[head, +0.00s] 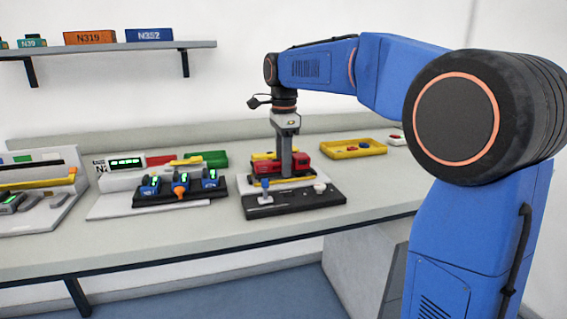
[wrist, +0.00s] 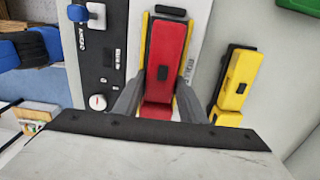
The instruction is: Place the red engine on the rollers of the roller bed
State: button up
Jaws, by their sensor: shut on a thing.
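The red engine (head: 300,164) is a boxy red block with a dark patch on top. It also shows in the wrist view (wrist: 169,48). My gripper (head: 285,172) points straight down and is shut on it, with one finger on each long side in the wrist view (wrist: 158,103). Yellow edges of what looks like the roller bed (wrist: 145,45) show along both sides of the engine, on a white base with lettering. The rollers are hidden under the engine. I cannot tell whether the engine touches them.
A black control panel (head: 300,204) with a blue-topped lever and white knob lies in front. A yellow engine (wrist: 235,85) stands close on the other side. A yellow tray (head: 352,149) is at the back right. Another console (head: 180,190) stands to the left.

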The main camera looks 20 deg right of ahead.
jog(key=o, duration=1.3)
jog(key=shift+f, duration=0.1)
jog(key=shift+c, duration=0.2)
notch_tip(320, 180, up, 12)
jog(key=s+d+f+n, duration=0.1)
jog(key=s+f+n, duration=0.2)
jog(key=s, duration=0.2)
jog(key=s+d+f+n+t, duration=0.1)
jog(key=s+d+f+n, duration=0.1)
jog(key=s, duration=0.4)
jog(key=s+d+f+n+t, duration=0.1)
jog(key=s+f+n, duration=0.3)
jog(key=s+f, duration=0.1)
jog(key=shift+s+d, duration=0.3)
jog(key=shift+s, duration=0.35)
jog(key=s+d+f+n+t, duration=0.2)
jog(key=s+f+n, duration=0.7)
jog(key=s+f, duration=0.7)
notch_tip(320, 180, down, 3)
jog(key=shift+d+f+t, duration=0.1)
jog(key=shift+d+t, duration=0.1)
jog(key=shift+t, duration=0.2)
